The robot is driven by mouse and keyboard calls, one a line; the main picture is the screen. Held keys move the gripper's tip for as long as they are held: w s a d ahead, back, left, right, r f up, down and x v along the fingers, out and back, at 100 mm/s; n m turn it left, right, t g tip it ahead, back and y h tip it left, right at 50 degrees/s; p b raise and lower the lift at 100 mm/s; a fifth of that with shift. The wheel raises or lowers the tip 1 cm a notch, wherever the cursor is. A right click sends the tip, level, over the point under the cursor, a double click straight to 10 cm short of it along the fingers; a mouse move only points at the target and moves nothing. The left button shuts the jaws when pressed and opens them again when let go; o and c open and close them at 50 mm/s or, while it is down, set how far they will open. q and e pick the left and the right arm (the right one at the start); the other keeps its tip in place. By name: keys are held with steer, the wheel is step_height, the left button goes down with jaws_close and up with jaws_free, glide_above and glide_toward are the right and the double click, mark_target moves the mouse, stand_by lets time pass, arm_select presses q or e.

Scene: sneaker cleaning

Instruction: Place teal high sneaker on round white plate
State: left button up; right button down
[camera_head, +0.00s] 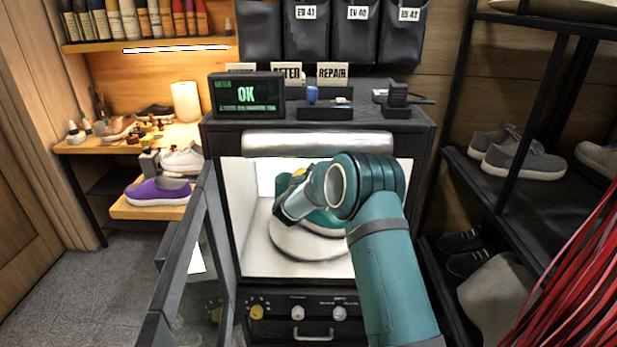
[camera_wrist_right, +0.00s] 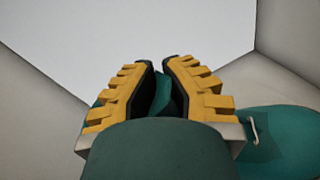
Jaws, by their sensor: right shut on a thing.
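The teal high sneaker (camera_head: 322,218) is inside the lit white cabinet, partly hidden behind my right arm. Its toe (camera_wrist_right: 285,142) shows at the right of the right wrist view. The round white plate (camera_head: 300,246) lies on the cabinet floor under the sneaker. I cannot tell whether the sole touches it. My right gripper (camera_wrist_right: 162,72) is shut on the teal high sneaker, with teal material between its yellow-toothed fingers. In the head view my right arm covers most of this gripper. My left gripper is not in view.
The cabinet door (camera_head: 205,255) stands open on the left. A display reading OK (camera_head: 247,95) sits on top of the cabinet. A purple sneaker (camera_head: 157,192) rests on a low shelf at left. A dark rack with grey shoes (camera_head: 525,160) stands close at right.

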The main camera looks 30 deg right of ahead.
steer(key=shift+f, duration=0.4)
steer(key=c, duration=1.1)
jaws_free()
steer(key=shift+o, duration=0.2)
steer(key=shift+f, duration=0.1)
steer(key=shift+a, duration=0.1)
steer(key=v, duration=1.2)
